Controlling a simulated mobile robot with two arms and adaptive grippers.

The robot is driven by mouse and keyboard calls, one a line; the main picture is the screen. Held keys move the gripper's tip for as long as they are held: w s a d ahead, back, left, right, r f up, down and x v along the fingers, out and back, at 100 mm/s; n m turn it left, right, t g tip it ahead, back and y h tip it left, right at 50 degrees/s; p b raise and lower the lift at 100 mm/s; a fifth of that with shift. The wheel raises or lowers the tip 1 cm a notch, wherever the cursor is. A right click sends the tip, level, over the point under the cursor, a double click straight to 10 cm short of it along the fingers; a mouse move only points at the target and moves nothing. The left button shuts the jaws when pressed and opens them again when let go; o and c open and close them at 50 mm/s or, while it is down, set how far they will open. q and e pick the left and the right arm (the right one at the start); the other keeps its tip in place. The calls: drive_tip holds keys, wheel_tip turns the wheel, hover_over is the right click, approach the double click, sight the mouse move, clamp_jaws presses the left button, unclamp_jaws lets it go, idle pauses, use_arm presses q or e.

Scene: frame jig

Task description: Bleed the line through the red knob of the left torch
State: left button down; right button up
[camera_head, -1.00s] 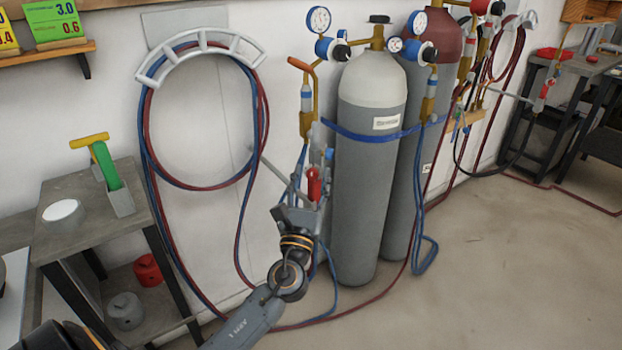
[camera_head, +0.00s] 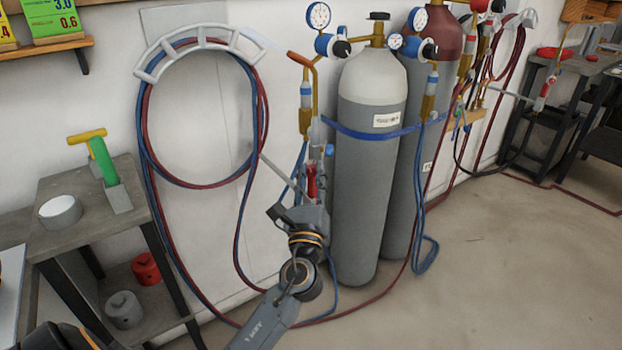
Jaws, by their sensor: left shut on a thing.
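The left torch hangs in front of the wall, left of the grey cylinders. Its thin grey tube (camera_head: 277,172) slants down to the right, its red knob (camera_head: 311,181) stands upright, and a blue knob (camera_head: 327,152) shows above. My left gripper (camera_head: 309,204) comes from below and is shut at the lower part of the red knob. The fingers and wrist hide the contact and much of the torch body. My right gripper is not in view.
A white-topped cylinder (camera_head: 360,200) and a red-topped cylinder (camera_head: 398,205) stand close on the right. Blue and red hoses hang on a wall rack (camera_head: 200,45). A grey bench (camera_head: 85,220) stands left. Open floor (camera_head: 500,270) lies right.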

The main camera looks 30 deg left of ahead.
use_arm(q)
drive_tip(key=shift+n+g+y, duration=0.45)
drive_tip(key=shift+n, duration=0.8)
drive_tip(key=shift+n+g+y, duration=0.45)
drive_tip(key=shift+n, duration=0.8)
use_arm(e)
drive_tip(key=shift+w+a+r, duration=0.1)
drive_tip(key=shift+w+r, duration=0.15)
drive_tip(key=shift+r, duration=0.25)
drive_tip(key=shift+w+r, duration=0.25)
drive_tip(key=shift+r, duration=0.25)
use_arm(q)
drive_tip(key=c, duration=1.1)
unclamp_jaws()
drive_tip(key=shift+c, duration=0.2)
drive_tip(key=shift+d, duration=0.1)
drive_tip(key=shift+s+d+f, duration=0.1)
drive_tip(key=shift+s, duration=0.05)
drive_tip(key=v, duration=1.1)
drive_tip(key=shift+s, duration=0.25)
drive_tip(key=shift+d, duration=0.15)
